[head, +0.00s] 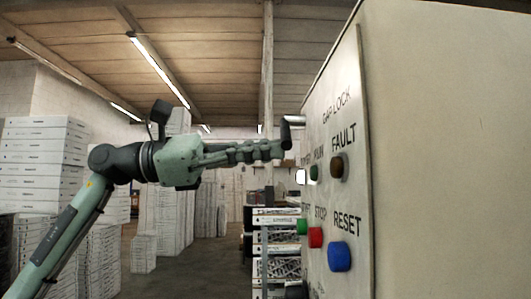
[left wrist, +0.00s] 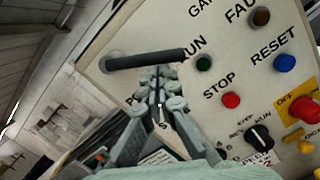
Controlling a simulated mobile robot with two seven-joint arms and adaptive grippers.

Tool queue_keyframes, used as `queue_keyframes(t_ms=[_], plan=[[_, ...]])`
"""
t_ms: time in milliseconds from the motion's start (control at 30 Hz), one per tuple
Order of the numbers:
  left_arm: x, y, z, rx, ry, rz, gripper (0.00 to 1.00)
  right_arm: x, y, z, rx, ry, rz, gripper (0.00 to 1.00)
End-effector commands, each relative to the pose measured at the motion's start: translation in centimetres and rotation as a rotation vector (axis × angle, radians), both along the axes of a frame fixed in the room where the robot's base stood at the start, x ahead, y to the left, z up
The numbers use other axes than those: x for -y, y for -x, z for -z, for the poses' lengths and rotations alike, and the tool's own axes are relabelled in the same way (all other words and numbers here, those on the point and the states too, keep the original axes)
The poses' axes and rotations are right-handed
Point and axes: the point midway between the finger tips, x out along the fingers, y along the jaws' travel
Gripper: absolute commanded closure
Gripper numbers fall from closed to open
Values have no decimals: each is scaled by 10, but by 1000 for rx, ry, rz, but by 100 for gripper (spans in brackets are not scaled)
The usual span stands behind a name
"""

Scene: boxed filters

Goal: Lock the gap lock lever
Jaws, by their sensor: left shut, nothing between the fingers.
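In the left wrist view the lever (left wrist: 145,59) is a dark bar lying nearly level across the picture. My left gripper (head: 280,149) comes in from the left, shut and empty, with its fingertips just below the lever. In the left wrist view the fingertips (left wrist: 159,76) overlap the lever's lower edge; I cannot tell whether they touch it. My right gripper is not in view.
The cabinet (head: 440,150) fills the right side. Its panel carries a red STOP button (head: 315,237), a blue RESET button (head: 340,256), a green button (head: 302,226) and a black selector knob (left wrist: 259,138). Stacked white boxes (head: 45,165) stand at the left.

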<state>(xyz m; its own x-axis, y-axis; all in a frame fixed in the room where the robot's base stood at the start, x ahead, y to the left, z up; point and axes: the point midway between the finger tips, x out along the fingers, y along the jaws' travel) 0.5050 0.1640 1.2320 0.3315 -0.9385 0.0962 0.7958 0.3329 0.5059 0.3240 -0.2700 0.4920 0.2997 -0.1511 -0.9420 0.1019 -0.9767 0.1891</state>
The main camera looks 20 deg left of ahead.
Motion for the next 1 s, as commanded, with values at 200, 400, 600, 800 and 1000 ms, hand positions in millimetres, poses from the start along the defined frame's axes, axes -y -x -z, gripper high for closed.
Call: queue_keyframes(t_ms=[200, 400, 600, 800, 1000], plan=[[4, 9, -12, -183, 76, -1, 100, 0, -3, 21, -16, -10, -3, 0], [6, 15, -21, -282, 120, 1, 100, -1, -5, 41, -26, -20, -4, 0], [8, 18, -27, -279, 118, 0, 100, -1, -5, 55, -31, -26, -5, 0], [8, 20, -30, -279, 118, 0, 100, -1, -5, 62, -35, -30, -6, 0], [8, 20, -32, -278, 117, 0, 100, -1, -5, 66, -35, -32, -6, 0]])
